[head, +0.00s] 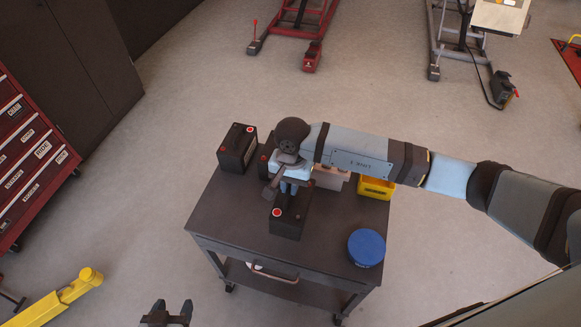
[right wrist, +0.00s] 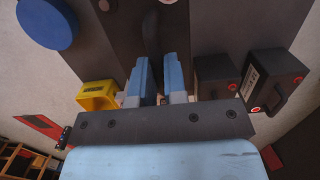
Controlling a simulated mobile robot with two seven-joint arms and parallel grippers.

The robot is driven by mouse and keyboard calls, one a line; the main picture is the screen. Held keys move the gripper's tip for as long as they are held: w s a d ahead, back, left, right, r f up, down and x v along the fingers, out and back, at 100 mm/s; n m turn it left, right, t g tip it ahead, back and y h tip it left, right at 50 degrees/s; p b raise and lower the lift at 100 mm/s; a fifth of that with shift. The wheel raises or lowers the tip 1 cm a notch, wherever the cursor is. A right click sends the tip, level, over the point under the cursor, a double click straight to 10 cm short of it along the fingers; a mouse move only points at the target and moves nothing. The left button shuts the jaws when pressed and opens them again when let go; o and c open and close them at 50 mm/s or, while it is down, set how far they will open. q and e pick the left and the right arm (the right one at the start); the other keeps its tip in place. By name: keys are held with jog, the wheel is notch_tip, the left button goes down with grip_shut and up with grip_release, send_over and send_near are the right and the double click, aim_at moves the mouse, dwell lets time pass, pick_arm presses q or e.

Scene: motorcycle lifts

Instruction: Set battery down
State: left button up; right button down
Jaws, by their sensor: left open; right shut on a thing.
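A black battery (head: 290,221) with a red terminal cap is at the middle front of the dark cart top (head: 225,211). My right gripper (head: 284,187) reaches down over it from above and is shut on its handle. In the right wrist view the dark handle (right wrist: 152,38) shows between the blue fingers of my right gripper (right wrist: 155,72). I cannot tell whether the battery touches the cart top or is just above it. My left gripper (head: 167,314) is open and empty over the floor, at the bottom edge of the head view.
Another black battery (head: 237,148) stands at the cart's back left, with one partly hidden beside it (head: 265,155). A yellow bin (head: 376,188) is at the back right and a blue round item (head: 366,247) at the front right. A red tool cabinet (head: 35,150) stands left.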

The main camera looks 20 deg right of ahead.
jog(key=shift+w+f+p, duration=0.1)
jog(key=shift+f+p, duration=0.25)
jog(key=shift+f, duration=2.75)
jog(key=c, duration=1.2)
grip_release()
jog(key=shift+f, duration=0.1)
jog(key=shift+o, duration=0.2)
